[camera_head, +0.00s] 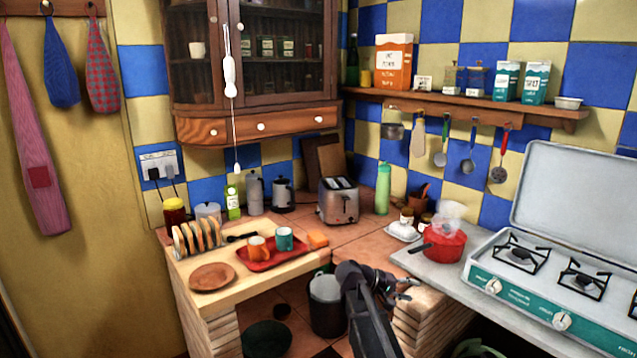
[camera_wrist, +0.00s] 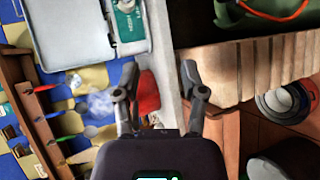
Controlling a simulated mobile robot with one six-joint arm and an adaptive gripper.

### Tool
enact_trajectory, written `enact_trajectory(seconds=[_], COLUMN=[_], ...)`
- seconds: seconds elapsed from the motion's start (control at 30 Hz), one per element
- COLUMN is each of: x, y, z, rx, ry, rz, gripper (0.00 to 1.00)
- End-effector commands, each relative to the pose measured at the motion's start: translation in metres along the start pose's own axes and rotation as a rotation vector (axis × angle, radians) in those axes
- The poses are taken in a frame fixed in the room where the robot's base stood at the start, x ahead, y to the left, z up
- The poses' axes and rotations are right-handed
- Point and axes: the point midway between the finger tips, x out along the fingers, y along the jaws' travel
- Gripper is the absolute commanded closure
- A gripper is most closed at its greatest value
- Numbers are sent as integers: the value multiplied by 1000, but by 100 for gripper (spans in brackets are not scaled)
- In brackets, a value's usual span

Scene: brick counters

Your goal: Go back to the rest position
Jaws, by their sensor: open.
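My gripper (camera_head: 402,289) is at the end of my dark arm, in front of the gap between the two counters in the head view. In the wrist view my gripper (camera_wrist: 160,85) shows its two fingers spread apart with nothing between them. The red pot (camera_head: 444,243), with pale steam above it, stands on the right counter beyond the gripper. The red pot also shows in the wrist view (camera_wrist: 148,95), partly hidden behind the left finger.
A gas stove (camera_head: 545,285) with a raised lid stands on the right counter. The left wooden counter (camera_head: 190,268) holds a red tray (camera_head: 250,264), mugs and a toast rack. A toaster (camera_head: 338,202) stands in the corner. A dark bin (camera_head: 325,310) is on the floor between the counters.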

Motion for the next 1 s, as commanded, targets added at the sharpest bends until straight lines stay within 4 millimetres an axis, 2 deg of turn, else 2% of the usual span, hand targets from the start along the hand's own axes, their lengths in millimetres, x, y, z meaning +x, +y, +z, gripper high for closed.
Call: enact_trajectory(seconds=[0.03, 0.27, 0.47, 0.8, 1.0], x=[2, 5, -5, -46, -72], y=[0, -23, -44, -66, -71], z=[11, 58, 100, 166, 192], rx=[1, 11, 29, 77, 103], ry=[-1, 1, 1, 5, 7], rz=[-38, -298, -544, -958, -1139], gripper=[46, 46, 46, 46, 46])
